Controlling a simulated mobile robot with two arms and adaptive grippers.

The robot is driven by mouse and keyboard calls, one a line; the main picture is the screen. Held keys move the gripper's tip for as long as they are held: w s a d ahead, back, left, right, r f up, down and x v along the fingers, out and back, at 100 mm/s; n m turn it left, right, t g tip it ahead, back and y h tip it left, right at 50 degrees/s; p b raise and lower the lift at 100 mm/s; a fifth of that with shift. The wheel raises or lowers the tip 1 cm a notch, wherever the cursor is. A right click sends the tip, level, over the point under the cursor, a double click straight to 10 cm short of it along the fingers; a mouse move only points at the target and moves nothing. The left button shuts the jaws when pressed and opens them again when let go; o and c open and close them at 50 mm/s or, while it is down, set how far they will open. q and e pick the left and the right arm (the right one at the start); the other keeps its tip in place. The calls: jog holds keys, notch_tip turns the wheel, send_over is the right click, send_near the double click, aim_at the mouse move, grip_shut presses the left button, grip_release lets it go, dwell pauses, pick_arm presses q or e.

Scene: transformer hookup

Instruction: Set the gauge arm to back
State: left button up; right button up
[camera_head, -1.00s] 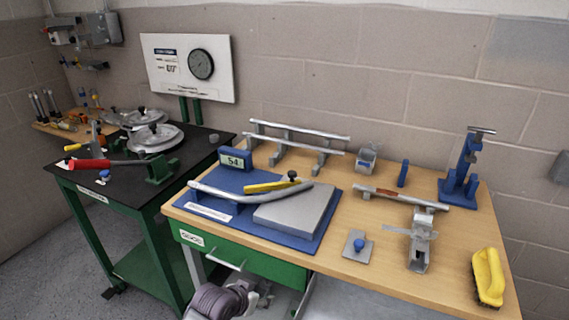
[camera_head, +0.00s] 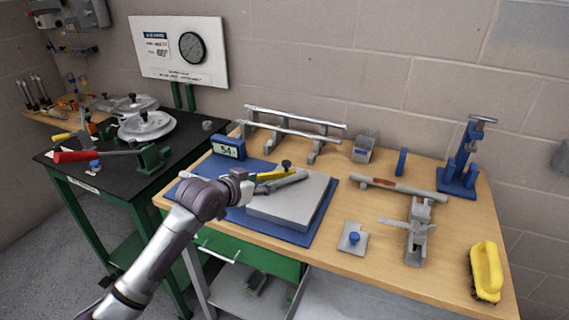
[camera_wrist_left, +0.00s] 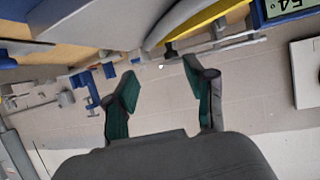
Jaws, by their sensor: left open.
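A yellow bar with a black knob (camera_head: 286,164), which I take to be the gauge arm, lies over the flat grey block (camera_head: 290,212) on the blue base. The blue display (camera_head: 229,148) reads 54. My left gripper (camera_head: 256,186) is low over the left of the block; its fingers are hard to make out in the head view. In the left wrist view the green-padded fingers (camera_wrist_left: 160,78) are apart and empty, and the yellow bar (camera_wrist_left: 200,20) shows beyond them.
A silver rail rack (camera_head: 295,130) stands behind. To the right are a clamp (camera_head: 418,235), a blue-knobbed plate (camera_head: 352,238), a blue stand (camera_head: 460,165) and a yellow brush (camera_head: 487,270). A black-topped table (camera_head: 95,170) with a red-handled lever stands left.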

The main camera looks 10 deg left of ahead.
aim_at(285, 163)
pick_arm(q)
jog(key=shift+t, duration=0.3)
jog(key=r+x, duration=0.1)
jog(key=x, duration=0.3)
jog(key=w+x, duration=0.1)
jog(key=x, duration=0.4)
jog(key=r+x, duration=0.1)
jog(key=x, duration=0.4)
jog(key=shift+w+a+r, duration=0.25)
jog(key=shift+a+r, duration=0.05)
jog(key=shift+r, duration=0.05)
jog(key=shift+c, duration=0.2)
grip_shut()
